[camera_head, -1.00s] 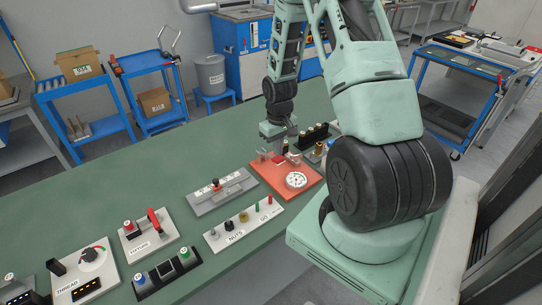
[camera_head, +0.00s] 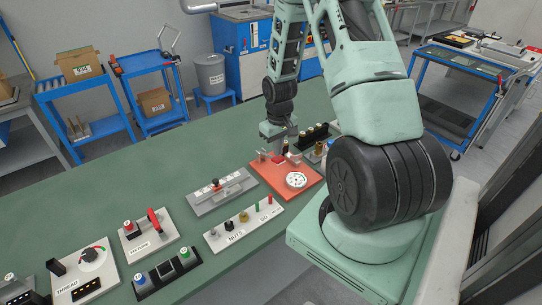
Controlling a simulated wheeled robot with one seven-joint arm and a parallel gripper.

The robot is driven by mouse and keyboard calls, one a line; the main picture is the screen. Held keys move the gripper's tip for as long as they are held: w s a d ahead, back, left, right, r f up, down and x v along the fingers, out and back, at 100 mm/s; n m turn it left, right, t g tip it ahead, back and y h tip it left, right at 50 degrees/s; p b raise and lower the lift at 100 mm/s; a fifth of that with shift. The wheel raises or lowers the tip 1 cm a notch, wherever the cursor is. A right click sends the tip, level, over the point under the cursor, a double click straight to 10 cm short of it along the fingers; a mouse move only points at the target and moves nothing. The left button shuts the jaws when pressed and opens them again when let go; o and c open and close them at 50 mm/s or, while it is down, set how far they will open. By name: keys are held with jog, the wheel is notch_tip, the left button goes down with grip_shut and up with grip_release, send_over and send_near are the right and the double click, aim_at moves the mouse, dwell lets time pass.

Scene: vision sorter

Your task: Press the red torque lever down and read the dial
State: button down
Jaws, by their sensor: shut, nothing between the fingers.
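A red-orange base plate (camera_head: 270,185) sits on the green bench, with a white round dial (camera_head: 296,180) on its near right part. A small red piece (camera_head: 278,159), which looks like the torque lever, shows at the plate's far side. My gripper (camera_head: 277,150) is shut and points down right at that lever; I cannot tell whether it touches it. The fingertips partly hide the lever. The dial's needle is too small to read.
A grey slide fixture (camera_head: 222,193) and a white NUTS board (camera_head: 243,229) stand left and in front of the plate. Dark cylinders with brass parts (camera_head: 312,136) stand close behind it. The green bench (camera_head: 150,185) is clear toward the back left.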

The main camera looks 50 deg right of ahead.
aim_at(278, 158)
jog(key=shift+f, duration=0.1)
jog(key=shift+f+b, duration=2.15)
jog(key=shift+f, duration=0.9)
jog(key=shift+r, duration=0.15)
jog(key=shift+r+p, duration=4.6)
jog(key=shift+r, duration=0.95)
